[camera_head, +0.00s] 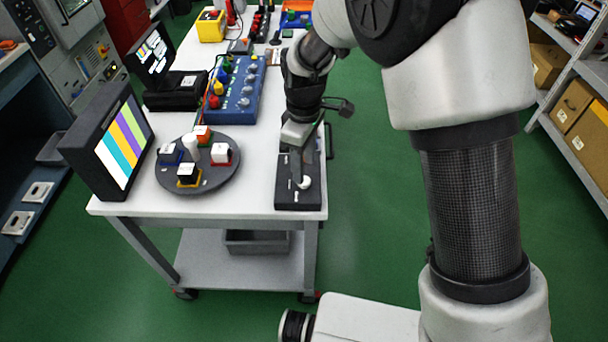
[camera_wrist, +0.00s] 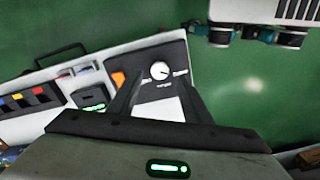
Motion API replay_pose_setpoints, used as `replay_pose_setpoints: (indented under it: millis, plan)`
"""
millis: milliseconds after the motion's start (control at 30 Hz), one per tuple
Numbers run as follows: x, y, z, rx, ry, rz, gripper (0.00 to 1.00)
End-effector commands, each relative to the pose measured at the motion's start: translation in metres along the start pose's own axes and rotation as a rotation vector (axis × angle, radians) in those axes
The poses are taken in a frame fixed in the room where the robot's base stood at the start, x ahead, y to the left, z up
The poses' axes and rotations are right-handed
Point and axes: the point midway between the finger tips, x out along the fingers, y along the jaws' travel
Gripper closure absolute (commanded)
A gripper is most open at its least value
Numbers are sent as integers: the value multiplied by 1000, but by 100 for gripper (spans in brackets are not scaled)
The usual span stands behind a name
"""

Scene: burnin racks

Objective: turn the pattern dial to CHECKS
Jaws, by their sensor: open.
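A white round dial (camera_head: 305,182) sits on a dark panel (camera_head: 296,201) at the near right corner of the cart. In the wrist view the dial (camera_wrist: 160,70) has a dark pointer mark and a small label below it that I cannot read clearly. My gripper (camera_head: 297,178) points down over this panel. In the wrist view my gripper (camera_wrist: 162,82) is open, with one finger on each side of the dial; I cannot tell whether they touch it. A monitor (camera_head: 112,143) at the left shows vertical coloured stripes.
A round dark turntable (camera_head: 205,186) with several coloured blocks stands left of the panel. The cart (camera_head: 258,213) ends just right of the panel; green floor lies beyond.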

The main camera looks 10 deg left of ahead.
Motion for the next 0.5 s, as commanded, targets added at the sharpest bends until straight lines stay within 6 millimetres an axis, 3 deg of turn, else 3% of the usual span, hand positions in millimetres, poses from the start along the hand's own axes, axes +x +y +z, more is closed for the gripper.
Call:
replay_pose_setpoints:
  millis: [200, 500]
  plan:
    - [34, 0, 0, -1, -1, -1, 55]
    - [45, 0, 0, 0, 1, 1, 55]
